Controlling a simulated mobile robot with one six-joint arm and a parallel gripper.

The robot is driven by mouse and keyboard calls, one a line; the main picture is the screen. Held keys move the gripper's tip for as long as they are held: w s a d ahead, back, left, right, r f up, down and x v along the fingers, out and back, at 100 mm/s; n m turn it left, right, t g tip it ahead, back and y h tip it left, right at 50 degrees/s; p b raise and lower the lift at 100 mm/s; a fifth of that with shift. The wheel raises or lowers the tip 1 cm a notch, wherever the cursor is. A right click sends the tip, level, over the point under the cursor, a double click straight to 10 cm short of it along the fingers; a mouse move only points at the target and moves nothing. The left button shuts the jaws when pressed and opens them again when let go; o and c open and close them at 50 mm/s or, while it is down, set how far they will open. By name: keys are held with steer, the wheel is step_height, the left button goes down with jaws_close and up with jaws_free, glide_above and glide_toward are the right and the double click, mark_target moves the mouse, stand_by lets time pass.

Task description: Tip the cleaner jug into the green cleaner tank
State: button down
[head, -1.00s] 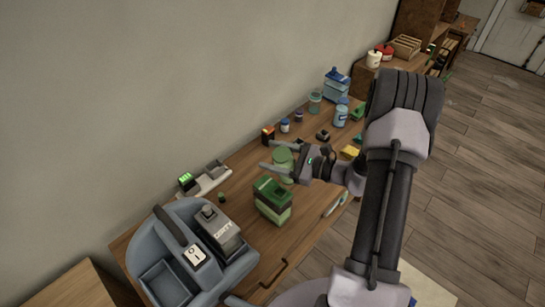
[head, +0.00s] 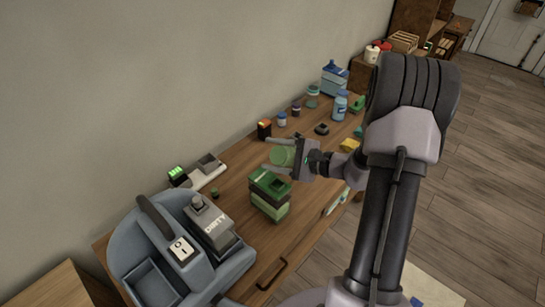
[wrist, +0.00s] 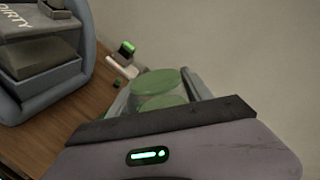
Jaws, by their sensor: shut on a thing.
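The cleaner jug (head: 282,156), a translucent green cylinder, is between the fingers of my gripper (head: 279,154) in the head view. My gripper is shut on it. In the wrist view the jug (wrist: 158,82) shows as a clear body with two green discs between the fingers. The green cleaner tank (head: 270,195), a boxy container with a dark green top and a lighter green band, stands on the wooden table just in front of the jug. I cannot tell for sure how far the jug is tilted, or its exact height. The tank is not clear in the wrist view.
A grey-blue machine with a unit marked DIRTY (head: 213,228) stands at the table's near left end. A small device with a green light (head: 178,175) lies by the wall. Several bottles and a blue jug (head: 334,78) stand farther back. Bare tabletop (head: 235,185) lies left of the tank.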

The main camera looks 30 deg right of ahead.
steer(key=shift+f+n+b, duration=0.3)
steer(key=shift+f+b, duration=0.3)
steer(key=shift+b, duration=0.1)
steer(key=shift+r, duration=0.2)
steer(key=shift+d+f, duration=0.1)
steer(key=shift+f+b, duration=0.15)
steer(key=shift+b, duration=0.55)
steer(key=shift+w+d+f+n+h+b, duration=0.15)
steer(key=shift+f+n+h+b, duration=0.4)
steer(key=shift+b, duration=1.95)
steer(key=shift+s+d+f+n+h+b, duration=0.1)
steer(key=shift+f+n+h+b, duration=0.45)
steer(key=shift+b, duration=1.95)
stand_by(1.3)
